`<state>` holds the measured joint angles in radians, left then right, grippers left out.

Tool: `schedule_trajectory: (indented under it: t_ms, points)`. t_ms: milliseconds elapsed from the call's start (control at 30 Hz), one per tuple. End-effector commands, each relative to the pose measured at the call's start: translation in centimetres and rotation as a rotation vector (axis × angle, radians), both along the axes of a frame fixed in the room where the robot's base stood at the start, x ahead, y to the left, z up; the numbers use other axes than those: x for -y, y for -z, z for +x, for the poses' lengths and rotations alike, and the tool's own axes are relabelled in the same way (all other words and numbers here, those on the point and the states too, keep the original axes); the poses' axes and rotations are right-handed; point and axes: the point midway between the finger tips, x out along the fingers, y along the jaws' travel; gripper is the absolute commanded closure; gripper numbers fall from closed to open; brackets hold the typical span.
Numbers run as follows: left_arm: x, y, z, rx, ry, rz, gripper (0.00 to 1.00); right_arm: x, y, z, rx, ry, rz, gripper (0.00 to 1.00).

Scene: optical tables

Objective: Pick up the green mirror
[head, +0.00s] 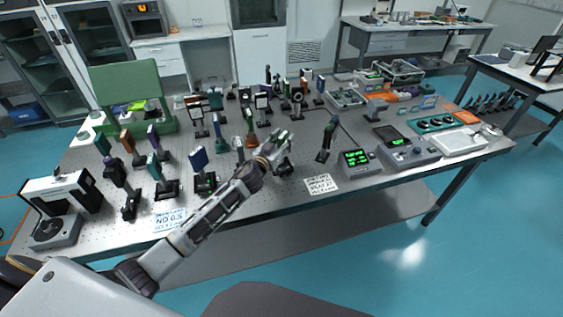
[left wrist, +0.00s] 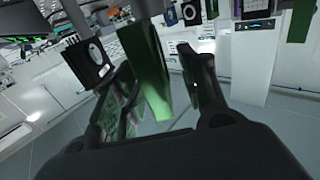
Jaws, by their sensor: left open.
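My left gripper (head: 277,146) is open over the front middle of the perforated optical table (head: 235,200). In the left wrist view, a green rectangular plate (left wrist: 150,78), which looks like the green mirror, stands between the two open fingers. It appears tilted, and I cannot tell whether either finger touches it. In the head view the gripper and arm largely cover this spot, so the mirror cannot be made out clearly there. My right gripper is not in view.
Several mounted optics crowd the table's left and middle, including a blue plate (head: 198,158) left of my arm. A dark post mount (head: 327,141) stands to the right. A box with a green display (head: 356,159) and a paper label (head: 321,184) lie near the front edge.

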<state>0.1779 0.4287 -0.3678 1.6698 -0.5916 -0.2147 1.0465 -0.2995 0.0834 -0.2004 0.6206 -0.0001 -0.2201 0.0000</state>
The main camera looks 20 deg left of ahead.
Motion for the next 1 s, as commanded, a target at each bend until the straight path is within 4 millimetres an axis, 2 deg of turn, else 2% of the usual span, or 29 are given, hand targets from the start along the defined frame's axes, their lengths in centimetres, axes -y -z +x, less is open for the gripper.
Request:
schedule_trajectory:
  t_ms: [167,500,1000]
  points:
    - [-0.02,0.00,-0.01,0.000,0.000,0.000,0.57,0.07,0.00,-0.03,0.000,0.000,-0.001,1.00]
    - [-0.02,-0.01,-0.02,0.000,0.000,0.000,1.00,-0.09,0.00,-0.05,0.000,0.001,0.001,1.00]
    - [-0.02,-0.21,0.02,0.003,0.000,0.000,1.00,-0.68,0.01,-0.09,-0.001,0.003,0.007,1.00]
